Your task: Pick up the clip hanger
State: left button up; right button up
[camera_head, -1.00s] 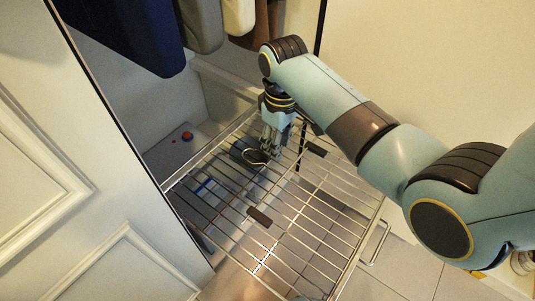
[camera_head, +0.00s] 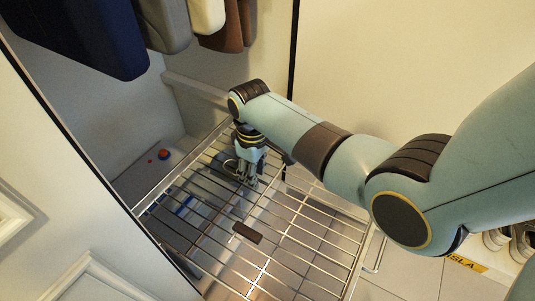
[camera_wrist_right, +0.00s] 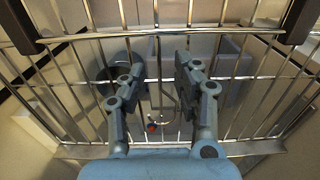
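The clip hanger (camera_head: 247,232) lies on the wire rack. In the head view one brown clip shows in front of my right gripper; the other clip is hidden by my arm, and a curved wire that looks like its hook shows left of the fingers. In the right wrist view brown clips (camera_wrist_right: 300,22) show at both upper corners, with a bar between them and a thin hook wire running down between the fingers. My right gripper (camera_head: 247,181) points down at the rack; its fingers are apart with a gap in the wrist view (camera_wrist_right: 159,66). My left gripper is out of view.
The wire rack (camera_head: 300,237) juts from the closet, with open gaps between its bars. Dark blue (camera_head: 90,35), grey, cream and brown hanging things are at the upper left. A red and blue item (camera_head: 164,154) lies at the back left. A white door stands at left.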

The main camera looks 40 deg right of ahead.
grip_shut()
dwell(0.4)
